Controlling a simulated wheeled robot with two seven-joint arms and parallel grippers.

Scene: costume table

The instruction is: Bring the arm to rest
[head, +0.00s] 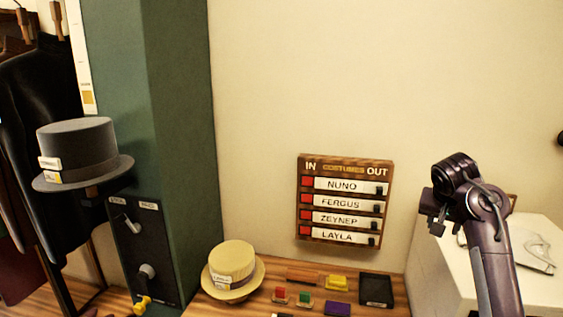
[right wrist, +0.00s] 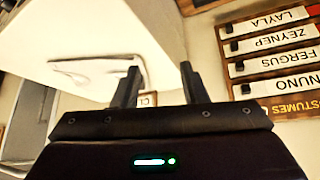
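My right arm comes in from the lower right in the head view, raised in front of the wall. Its gripper (head: 436,213) is to the right of the name board and apart from it. In the right wrist view the two dark fingers of the right gripper (right wrist: 158,84) stand apart with nothing between them. My left arm and gripper do not show.
A wooden IN/OUT name board (head: 345,246) hangs on the wall. A white box-like unit (head: 540,287) stands at the right. A cream hat (head: 234,257) and several small coloured items are on the wooden table (head: 395,288). A grey top hat (head: 78,144) hangs beside a green column (head: 150,110).

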